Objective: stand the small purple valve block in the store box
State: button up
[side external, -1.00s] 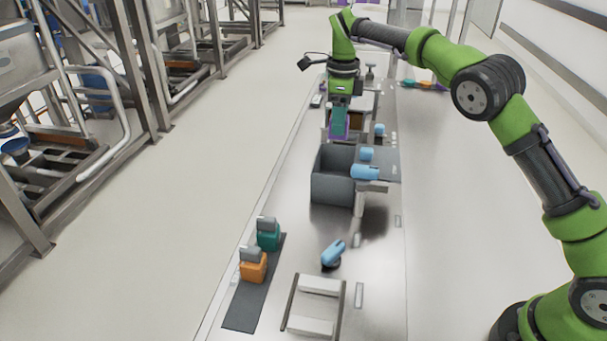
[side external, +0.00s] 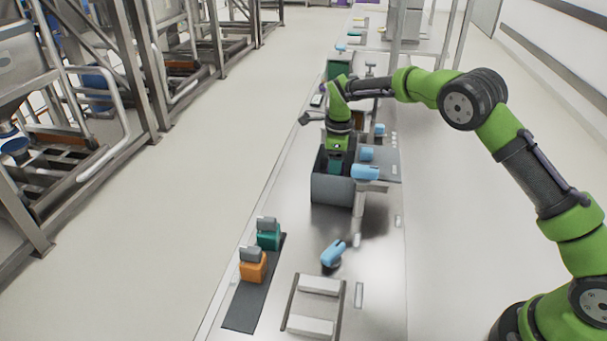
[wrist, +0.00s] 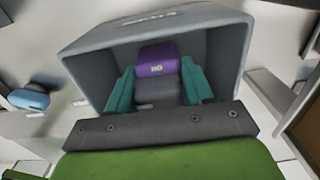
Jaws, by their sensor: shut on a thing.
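The purple valve block (wrist: 158,60) shows in the wrist view, with a grey part below it, between the teal fingers of my gripper (wrist: 160,88). My gripper is shut on it. The grey store box (side external: 331,190) stands on the bench, and its walls surround the block and fingers in the wrist view (wrist: 85,68). In the side view my gripper (side external: 335,166) reaches down into the box's open top. The box wall hides the block there, and I cannot tell whether it touches the box floor.
A shelf with light blue pieces (side external: 366,172) adjoins the box's right side. Nearer on the bench are a teal block (side external: 268,238) and an orange block (side external: 253,268) on a dark mat, another blue piece (side external: 333,253) and a white rack (side external: 315,305).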

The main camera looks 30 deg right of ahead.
jog(key=shift+f, duration=0.65)
jog(key=shift+f, duration=0.2)
jog(key=o, duration=1.2)
jog(key=shift+c, duration=0.2)
